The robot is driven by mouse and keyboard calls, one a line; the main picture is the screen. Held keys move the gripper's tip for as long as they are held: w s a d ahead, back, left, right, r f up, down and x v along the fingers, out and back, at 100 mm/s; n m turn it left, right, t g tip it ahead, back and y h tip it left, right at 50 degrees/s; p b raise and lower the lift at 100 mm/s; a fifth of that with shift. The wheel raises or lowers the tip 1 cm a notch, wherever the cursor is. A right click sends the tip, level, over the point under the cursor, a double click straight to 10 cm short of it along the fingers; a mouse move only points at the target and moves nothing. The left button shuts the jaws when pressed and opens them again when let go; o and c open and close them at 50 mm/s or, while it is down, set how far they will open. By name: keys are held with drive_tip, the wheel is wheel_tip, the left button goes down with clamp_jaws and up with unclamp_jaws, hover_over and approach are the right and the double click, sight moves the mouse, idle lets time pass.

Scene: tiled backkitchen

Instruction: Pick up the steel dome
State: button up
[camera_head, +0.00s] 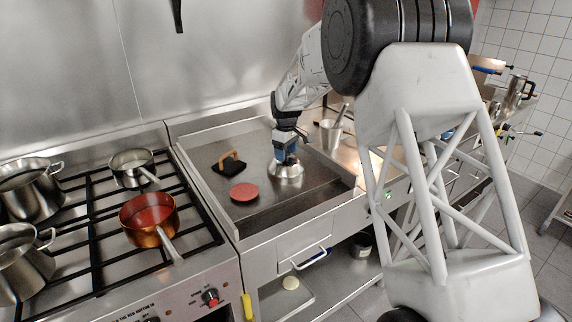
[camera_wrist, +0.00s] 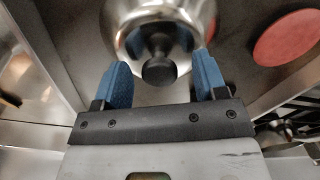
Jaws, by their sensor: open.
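The steel dome (camera_head: 287,173) sits on the flat griddle top, right of its middle. In the wrist view the shiny dome (camera_wrist: 128,15) shows with a dark round knob (camera_wrist: 159,70) on top. My gripper (camera_head: 286,157) is directly above the dome, pointing down. In the wrist view its two blue fingers (camera_wrist: 160,80) are open, one on each side of the knob, with gaps between them and the knob. The dome's far rim is partly cut off by the wrist view's top edge.
A red patty (camera_head: 243,192) and a black press with a wooden handle (camera_head: 230,163) lie on the griddle (camera_head: 262,220) left of the dome. The stove at left holds a copper pan (camera_head: 150,221) and several steel pots. A steel container (camera_head: 331,134) stands behind right.

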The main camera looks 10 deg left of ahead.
drive_tip(key=shift+c, duration=0.5)
clamp_jaws()
drive_tip(key=shift+r, duration=0.1)
drive_tip(key=shift+r, duration=1.6)
drive_tip(key=shift+s+d+r, duration=0.1)
drive_tip(key=shift+s+r, duration=0.05)
drive_tip(key=shift+s, duration=0.1)
drive_tip(key=s+d, duration=0.3)
drive_tip(key=s, duration=0.4)
drive_tip(key=s+d+r, duration=0.1)
drive_tip(key=s+d, duration=0.2)
drive_tip(key=s, duration=0.4)
drive_tip(key=shift+r, duration=0.15)
drive_tip(key=shift+s, duration=0.1)
